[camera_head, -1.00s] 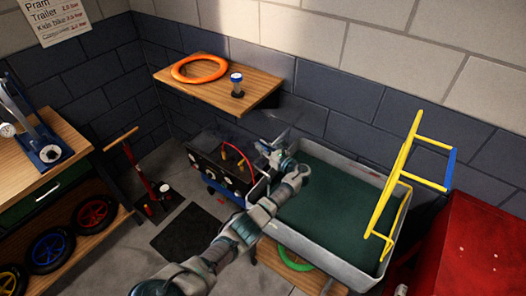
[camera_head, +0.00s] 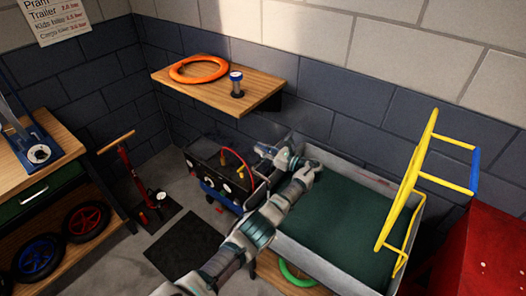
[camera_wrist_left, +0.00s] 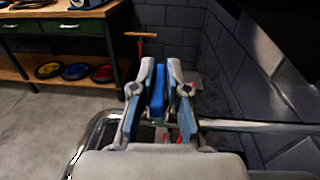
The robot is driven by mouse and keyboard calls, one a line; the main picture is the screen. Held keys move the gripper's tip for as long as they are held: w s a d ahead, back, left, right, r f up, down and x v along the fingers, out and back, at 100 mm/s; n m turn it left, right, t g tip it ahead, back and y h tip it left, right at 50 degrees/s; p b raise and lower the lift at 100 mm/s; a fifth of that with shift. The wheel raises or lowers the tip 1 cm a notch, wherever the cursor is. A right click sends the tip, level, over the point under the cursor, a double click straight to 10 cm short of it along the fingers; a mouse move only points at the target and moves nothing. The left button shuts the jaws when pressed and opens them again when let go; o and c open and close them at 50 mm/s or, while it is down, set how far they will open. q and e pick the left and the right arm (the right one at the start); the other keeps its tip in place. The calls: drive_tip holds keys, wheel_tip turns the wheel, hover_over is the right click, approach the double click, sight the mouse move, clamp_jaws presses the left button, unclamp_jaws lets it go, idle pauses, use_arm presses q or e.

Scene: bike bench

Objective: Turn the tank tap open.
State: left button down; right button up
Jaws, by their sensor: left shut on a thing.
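The tank (camera_head: 318,268) is a pale grey tub with dark green water, right of centre in the head view. My left gripper (camera_head: 272,155) is at its far left corner, with my forearm reaching across the left rim. In the left wrist view the gripper (camera_wrist_left: 159,105) is shut on an upright blue piece (camera_wrist_left: 157,92), which looks like the tap's handle. A chrome pipe (camera_wrist_left: 250,126) runs sideways by the fingers. In the head view my gripper hides the tap. My right gripper is not in view.
A yellow frame (camera_head: 408,180) stands at the tank's right, beside a red cabinet (camera_head: 480,250).

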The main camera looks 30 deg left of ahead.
use_arm(q)
drive_tip(key=shift+w+r, duration=0.1)
drive_tip(key=shift+r, duration=0.15)
drive_tip(key=c, duration=1.4)
unclamp_jaws()
drive_tip(key=shift+o, duration=1)
drive_tip(key=shift+d+f, duration=0.1)
drive_tip(key=shift+f, duration=0.05)
wheel_tip(320, 180, up, 10)
drive_tip(key=shift+w+f, duration=0.1)
drive_tip(key=shift+w, duration=0.05)
